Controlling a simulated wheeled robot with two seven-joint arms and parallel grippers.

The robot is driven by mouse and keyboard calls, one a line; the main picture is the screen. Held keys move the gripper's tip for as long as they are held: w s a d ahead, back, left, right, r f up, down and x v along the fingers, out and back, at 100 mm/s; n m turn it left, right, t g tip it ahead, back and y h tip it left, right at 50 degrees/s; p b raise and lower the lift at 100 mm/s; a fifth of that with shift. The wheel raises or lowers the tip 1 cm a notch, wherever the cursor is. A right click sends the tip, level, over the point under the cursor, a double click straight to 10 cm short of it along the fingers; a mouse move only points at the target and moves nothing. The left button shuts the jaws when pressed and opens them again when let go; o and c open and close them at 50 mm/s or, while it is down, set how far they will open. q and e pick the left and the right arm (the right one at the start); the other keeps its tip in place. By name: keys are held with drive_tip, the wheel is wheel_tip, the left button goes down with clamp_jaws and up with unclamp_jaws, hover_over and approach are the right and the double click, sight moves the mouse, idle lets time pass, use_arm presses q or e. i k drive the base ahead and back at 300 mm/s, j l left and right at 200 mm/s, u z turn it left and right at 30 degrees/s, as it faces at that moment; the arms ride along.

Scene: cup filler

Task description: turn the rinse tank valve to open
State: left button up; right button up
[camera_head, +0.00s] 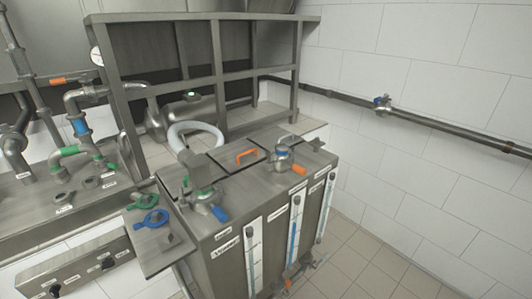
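A grey metal tank unit (225,262) with several small front labels stands in the middle. The label text is too small to read, so I cannot tell which valve is the rinse tank's. A third small grey fitting (316,143) is at the right end. Small fittings (290,275) show low at the tank's front, partly cut off. Neither of my grippers is in view.
Green-handled piping (66,152) and a grey control box with knobs (75,270) are at the left. A metal rack (215,70) stands behind. The tiled floor at right (375,255) is clear.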

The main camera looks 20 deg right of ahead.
sight(315, 266)
drive_tip(key=i+l+z, duration=0.1)
drive_tip(key=z, duration=0.3)
drive_tip(key=i+l+z, duration=0.1)
drive_tip(key=z, duration=0.3)
drive_tip(key=i+z, duration=0.1)
drive_tip(key=z, duration=0.3)
drive_tip(key=i+l+u, duration=0.1)
drive_tip(key=u, duration=0.35)
drive_tip(key=l+u, duration=0.15)
drive_tip(key=u, duration=0.3)
drive_tip(key=i+l+u, duration=0.1)
drive_tip(key=u, duration=0.35)
drive_tip(key=l+u, duration=0.2)
drive_tip(key=u, duration=0.3)
drive_tip(key=l+u, duration=0.2)
drive_tip(key=u, duration=0.25)
drive_tip(key=l+u, duration=0.15)
drive_tip(key=u, duration=0.3)
drive_tip(key=k+j, duration=0.05)
